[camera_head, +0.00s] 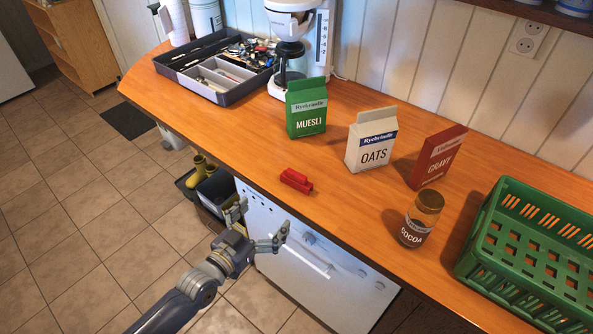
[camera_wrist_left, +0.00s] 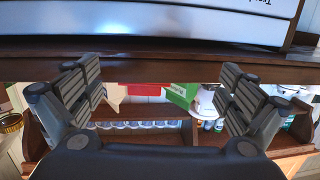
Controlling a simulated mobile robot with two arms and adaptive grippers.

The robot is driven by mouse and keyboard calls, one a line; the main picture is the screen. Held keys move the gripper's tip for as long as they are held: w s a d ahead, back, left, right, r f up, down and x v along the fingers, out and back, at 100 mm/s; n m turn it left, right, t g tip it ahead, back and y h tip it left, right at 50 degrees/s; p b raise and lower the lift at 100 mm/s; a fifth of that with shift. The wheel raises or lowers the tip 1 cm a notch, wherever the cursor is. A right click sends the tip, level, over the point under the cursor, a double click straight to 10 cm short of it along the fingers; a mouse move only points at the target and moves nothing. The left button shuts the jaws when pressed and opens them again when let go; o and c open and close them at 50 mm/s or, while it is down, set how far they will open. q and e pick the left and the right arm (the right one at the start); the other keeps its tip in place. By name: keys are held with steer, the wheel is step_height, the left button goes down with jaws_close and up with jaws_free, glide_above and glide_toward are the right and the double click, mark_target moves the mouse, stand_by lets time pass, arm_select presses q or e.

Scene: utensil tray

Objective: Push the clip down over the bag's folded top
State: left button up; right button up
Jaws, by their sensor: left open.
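A red clip (camera_head: 296,180) lies on the wooden counter near its front edge. Behind it stand a green muesli bag (camera_head: 306,108), a white oats bag (camera_head: 370,140) and a red gravy packet (camera_head: 437,157), all upright. My left gripper (camera_head: 261,222) is open and empty in front of the counter edge, before the white dishwasher, left of and nearer than the clip. In the left wrist view its two fingers (camera_wrist_left: 160,92) are spread with nothing between them. That view looks upside down; a green bag (camera_wrist_left: 182,95) shows beyond the counter edge. My right gripper is not in view.
A cocoa jar (camera_head: 421,219) and a green crate (camera_head: 487,236) stand to the right. A dark utensil tray (camera_head: 236,98) and a white coffee machine (camera_head: 292,25) are at the back left. The counter around the clip is clear. The counter edge (camera_head: 245,176) lies beside my gripper.

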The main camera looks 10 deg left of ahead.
arm_select(q)
steer(key=h, duration=0.1)
glide_toward(295, 176)
steer(key=f, duration=0.2)
steer(key=shift+t, duration=0.4)
steer(key=x, duration=0.3)
steer(key=p+x, duration=0.1)
steer(key=x, duration=0.1)
steer(key=shift+w+a+r, duration=0.1)
steer(key=shift+w+r, duration=0.1)
steer(key=shift+r, duration=0.2)
steer(key=x, duration=0.1)
steer(key=p+x, duration=0.1)
steer(key=x, duration=0.3)
steer(key=shift+d+r+p, duration=0.25)
steer(key=shift+r+p, duration=0.1)
steer(key=shift+p, duration=0.05)
steer(key=shift+w+d+f, duration=0.1)
steer(key=shift+w+d, duration=0.05)
steer(key=shift+w, duration=0.1)
steer(key=shift+s, duration=0.1)
steer(key=c, duration=0.9)
